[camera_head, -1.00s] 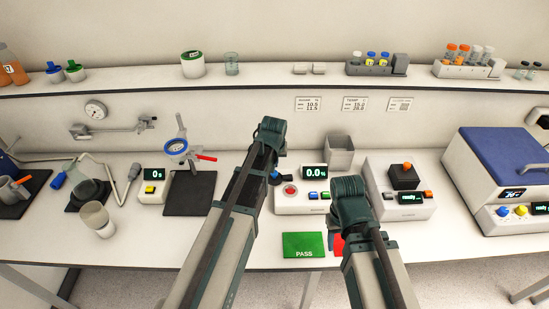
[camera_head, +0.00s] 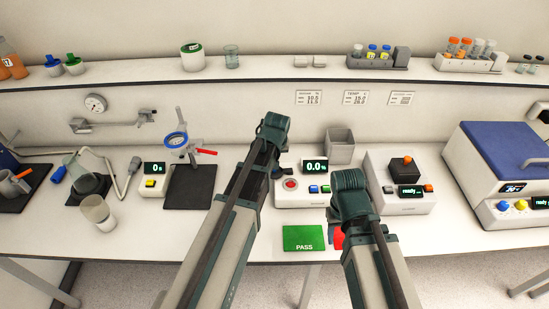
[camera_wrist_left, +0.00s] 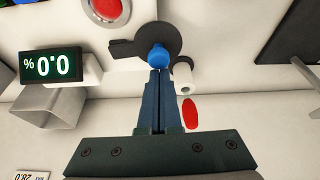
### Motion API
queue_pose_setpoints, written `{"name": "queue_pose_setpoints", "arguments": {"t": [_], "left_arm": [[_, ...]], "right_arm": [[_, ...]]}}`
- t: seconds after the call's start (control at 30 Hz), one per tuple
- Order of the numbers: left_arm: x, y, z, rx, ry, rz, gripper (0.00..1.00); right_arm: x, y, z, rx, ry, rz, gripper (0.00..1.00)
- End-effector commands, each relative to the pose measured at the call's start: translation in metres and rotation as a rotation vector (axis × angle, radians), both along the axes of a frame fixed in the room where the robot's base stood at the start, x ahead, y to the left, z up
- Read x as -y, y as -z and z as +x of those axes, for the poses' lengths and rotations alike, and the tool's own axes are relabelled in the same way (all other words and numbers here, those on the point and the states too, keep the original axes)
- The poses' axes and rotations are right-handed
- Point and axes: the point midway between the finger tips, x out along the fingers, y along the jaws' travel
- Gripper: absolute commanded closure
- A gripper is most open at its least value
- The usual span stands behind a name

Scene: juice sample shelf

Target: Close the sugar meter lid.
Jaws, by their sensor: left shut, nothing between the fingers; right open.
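The sugar meter (camera_head: 294,199) is a white box with a 0.0 % display, a red round button and small blue and green buttons. It stands mid-table, its left side partly covered by my left arm. In the left wrist view its lid (camera_wrist_left: 172,36) is a dark disc with a blue knob (camera_wrist_left: 158,55). I cannot tell how far the lid is open. My left gripper (camera_wrist_left: 159,72) is shut and empty, its fingertips right at the knob, apparently touching it. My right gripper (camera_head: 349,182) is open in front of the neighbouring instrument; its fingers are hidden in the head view.
A grey bin (camera_head: 340,147) stands behind the meter. An instrument with a dark block (camera_head: 404,170) is to its right. A green PASS pad (camera_head: 303,238) and a partly hidden red pad (camera_head: 338,238) lie in front. A dark mat (camera_head: 190,188) is at left.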

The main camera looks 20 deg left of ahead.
Motion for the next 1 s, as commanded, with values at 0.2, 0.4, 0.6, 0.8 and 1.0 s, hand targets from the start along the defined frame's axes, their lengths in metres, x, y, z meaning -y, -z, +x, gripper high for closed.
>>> {"name": "queue_pose_setpoints", "arguments": {"t": [0.2, 0.4, 0.6, 0.8, 1.0], "left_arm": [[0.001, 0.000, -0.003, -0.001, -0.045, -0.001, 1.00], [0.002, 0.000, -0.007, -0.001, -0.112, 0.000, 1.00], [0.005, 0.000, -0.014, -0.001, -0.244, 0.000, 1.00], [0.010, 0.000, -0.022, 0.000, -0.429, 0.000, 1.00], [0.017, 0.000, -0.029, 0.000, -0.619, 0.001, 1.00]], "right_arm": [[0.000, 0.000, 0.000, 0.000, 0.000, 0.000, 0.50], [0.000, 0.000, 0.000, 0.000, 0.000, 0.000, 0.50], [0.000, 0.000, 0.000, 0.000, 0.000, 0.000, 0.50], [0.000, 0.000, 0.000, 0.000, 0.000, 0.000, 0.50], [0.000, 0.000, 0.000, 0.000, 0.000, 0.000, 0.50]]}}
